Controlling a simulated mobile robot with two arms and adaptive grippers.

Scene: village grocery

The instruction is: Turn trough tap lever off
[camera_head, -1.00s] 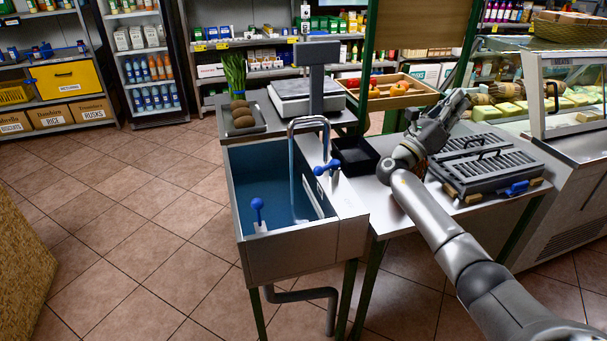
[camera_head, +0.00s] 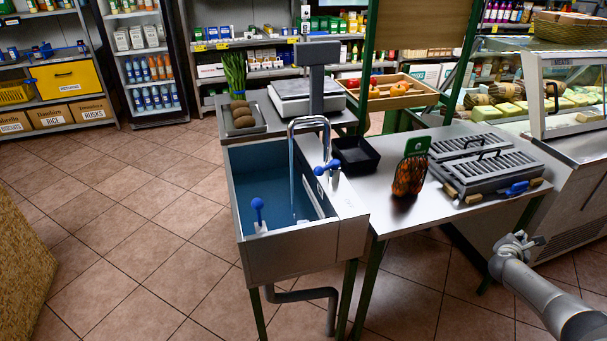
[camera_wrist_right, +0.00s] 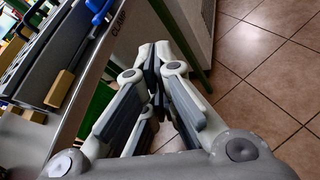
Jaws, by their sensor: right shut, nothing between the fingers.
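The trough (camera_head: 290,260) is a steel sink with a blue inside, left of the work table. A bent steel tap (camera_head: 308,122) stands at its back right, and a thin stream of water (camera_head: 292,185) runs from its spout. The blue tap lever (camera_head: 327,168) sits at the tap's right side. A second blue-knobbed lever (camera_head: 258,207) stands at the trough's front left. My right gripper (camera_head: 530,241) is shut and empty, off the table's front right and far from the tap. In the right wrist view its fingers (camera_wrist_right: 157,62) meet. My left gripper is not in view.
The work table (camera_head: 400,215) holds a black tray (camera_head: 355,155), a net bag of orange produce (camera_head: 410,175) and a ridged grill press (camera_head: 487,172). A scale (camera_head: 305,90) stands behind the trough.

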